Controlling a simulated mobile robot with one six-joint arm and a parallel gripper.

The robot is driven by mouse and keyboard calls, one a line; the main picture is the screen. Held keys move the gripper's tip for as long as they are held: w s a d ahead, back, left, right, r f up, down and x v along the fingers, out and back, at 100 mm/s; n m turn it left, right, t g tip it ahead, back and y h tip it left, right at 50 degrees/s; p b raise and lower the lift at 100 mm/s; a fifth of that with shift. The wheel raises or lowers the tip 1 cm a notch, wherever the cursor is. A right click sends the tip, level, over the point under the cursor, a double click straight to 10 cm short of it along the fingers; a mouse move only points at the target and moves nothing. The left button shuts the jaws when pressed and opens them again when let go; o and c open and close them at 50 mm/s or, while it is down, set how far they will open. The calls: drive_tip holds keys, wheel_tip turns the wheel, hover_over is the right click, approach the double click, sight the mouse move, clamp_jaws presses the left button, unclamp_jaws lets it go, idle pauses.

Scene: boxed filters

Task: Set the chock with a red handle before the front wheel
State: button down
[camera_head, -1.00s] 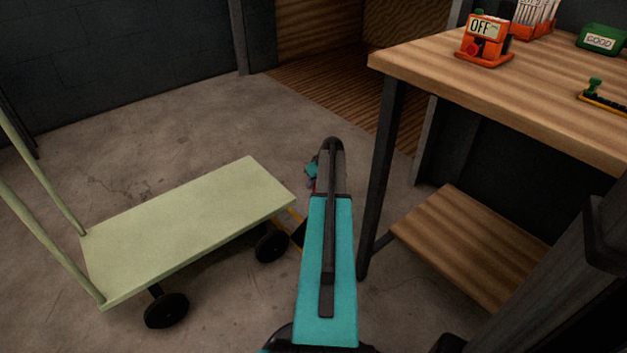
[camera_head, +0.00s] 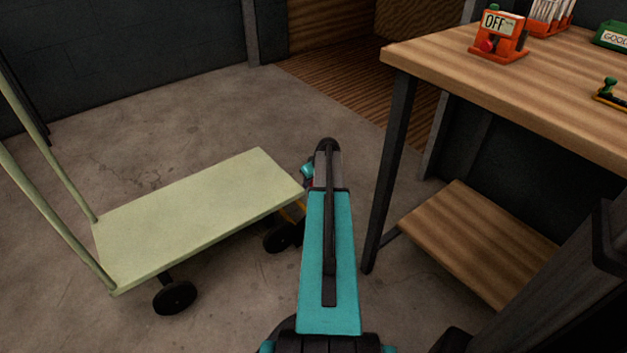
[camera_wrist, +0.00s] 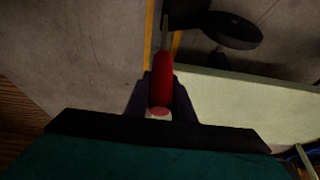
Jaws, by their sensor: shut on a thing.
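The chock's red handle (camera_wrist: 161,88) stands between the two dark fingers of my gripper (camera_wrist: 160,82) in the wrist view, and the gripper is shut on it. A thin rod runs on from the handle to yellow-edged parts (camera_wrist: 151,35) that seem to be the chock's body. The front wheel (camera_wrist: 235,31) of the cart is to the right of the rod there. In the head view this black wheel (camera_head: 280,238) sits under the cart's near-right corner, with a bit of yellow (camera_head: 294,211) just beyond it. My arm hides most of the gripper and chock there.
The pale green cart (camera_head: 195,210) stands at left, with another wheel (camera_head: 175,298) nearer its handle posts. A wooden workbench (camera_head: 540,95) with a dark leg (camera_head: 388,180) and low shelf (camera_head: 480,240) stands at right. Concrete floor is open behind the cart.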

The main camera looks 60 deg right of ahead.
drive_tip(key=shift+w+a, duration=0.1)
drive_tip(key=shift+a, duration=0.05)
drive_tip(key=c, duration=1.5)
unclamp_jaws()
drive_tip(key=shift+r, duration=0.1)
drive_tip(key=shift+o, duration=0.3)
drive_tip(key=p+v, duration=0.4)
drive_tip(key=v, duration=0.9)
drive_tip(key=shift+r, duration=0.3)
drive_tip(key=shift+a, duration=0.15)
